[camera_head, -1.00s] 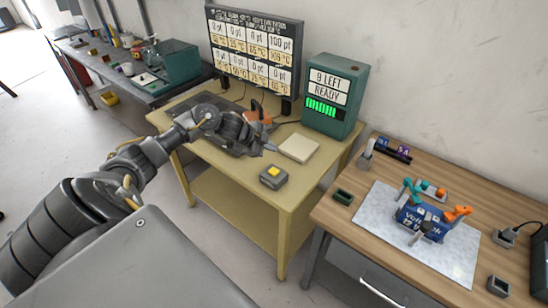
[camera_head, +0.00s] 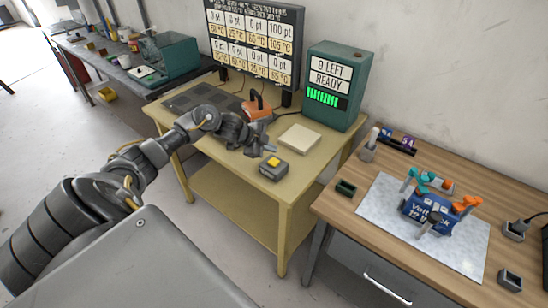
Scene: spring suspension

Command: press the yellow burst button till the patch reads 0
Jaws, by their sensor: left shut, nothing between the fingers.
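The yellow burst button (camera_head: 273,162) sits on top of a small grey box (camera_head: 273,171) near the front right of the yellow table. My left gripper (camera_head: 270,150) is just behind and above the button, with its fingers shut and empty. I cannot tell whether the fingertips touch the box; they seem apart from the button. A cream square pad (camera_head: 300,138), perhaps the patch, lies to the right behind the box, and I see no number on it. A green machine (camera_head: 335,85) behind it shows "9 LEFT", "READY" and a green bar. My right gripper is not in view.
A display board (camera_head: 253,42) of point and temperature readings stands at the back of the yellow table (camera_head: 210,140). An orange tool (camera_head: 257,108) is behind my left arm.

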